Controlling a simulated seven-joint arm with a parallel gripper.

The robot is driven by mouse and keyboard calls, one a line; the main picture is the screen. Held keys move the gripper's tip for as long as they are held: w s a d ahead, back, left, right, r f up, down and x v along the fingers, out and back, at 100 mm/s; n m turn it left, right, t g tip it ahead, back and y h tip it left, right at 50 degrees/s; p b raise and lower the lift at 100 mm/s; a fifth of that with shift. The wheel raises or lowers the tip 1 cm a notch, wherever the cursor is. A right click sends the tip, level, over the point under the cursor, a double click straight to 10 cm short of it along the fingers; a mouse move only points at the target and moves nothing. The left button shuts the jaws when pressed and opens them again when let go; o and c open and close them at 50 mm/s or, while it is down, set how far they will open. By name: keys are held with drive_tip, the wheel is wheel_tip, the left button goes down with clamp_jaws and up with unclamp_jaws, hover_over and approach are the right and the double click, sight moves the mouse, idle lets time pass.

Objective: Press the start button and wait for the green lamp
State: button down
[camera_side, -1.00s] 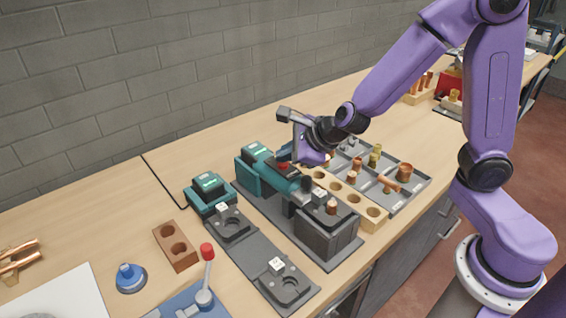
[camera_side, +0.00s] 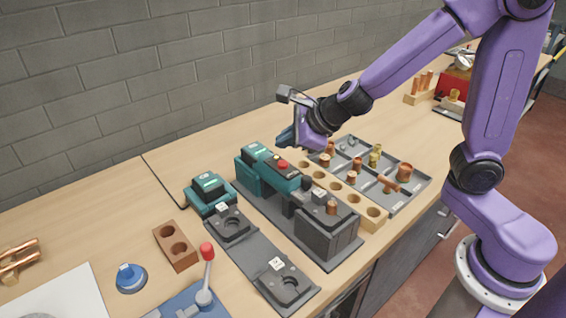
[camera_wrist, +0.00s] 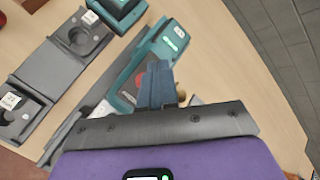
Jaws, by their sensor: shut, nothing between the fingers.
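The teal press machine (camera_side: 272,168) stands on a dark base plate at the middle of the bench. A red button (camera_side: 283,164) is on its top; in the wrist view the red button (camera_wrist: 141,80) shows just left of my fingers. I cannot make out which button is the start button. A green-lit display (camera_side: 257,150) is on the machine's back end; it also shows in the wrist view (camera_wrist: 171,44). I cannot tell a separate green lamp. My gripper (camera_side: 287,139) is shut and empty, above and apart from the machine. Its fingers (camera_wrist: 157,85) hide part of the machine's top.
A wooden block with holes (camera_side: 374,212) and a grey tray of fittings (camera_side: 409,196) lie to the right. A smaller teal unit (camera_side: 208,190) and a red-knobbed lever (camera_side: 207,252) are to the left.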

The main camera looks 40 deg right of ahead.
drive_tip(key=shift+r, duration=1.25)
drive_tip(key=s+d+f+m+g, duration=0.1)
drive_tip(key=s+d+m+g, duration=0.1)
drive_tip(key=s+m, duration=0.7)
drive_tip(key=s+d+f+m+g+h, duration=0.1)
drive_tip(key=s+d+m+g, duration=0.2)
drive_tip(key=s+m, duration=0.7)
drive_tip(key=s+d+f+m+g, duration=0.2)
drive_tip(key=s+m, duration=0.7)
drive_tip(key=m, duration=0.6)
drive_tip(key=shift+s+d+m+g+h, duration=0.3)
drive_tip(key=shift+s+d+m+g, duration=0.1)
drive_tip(key=shift+g, duration=0.5)
drive_tip(key=shift+w+f, duration=0.1)
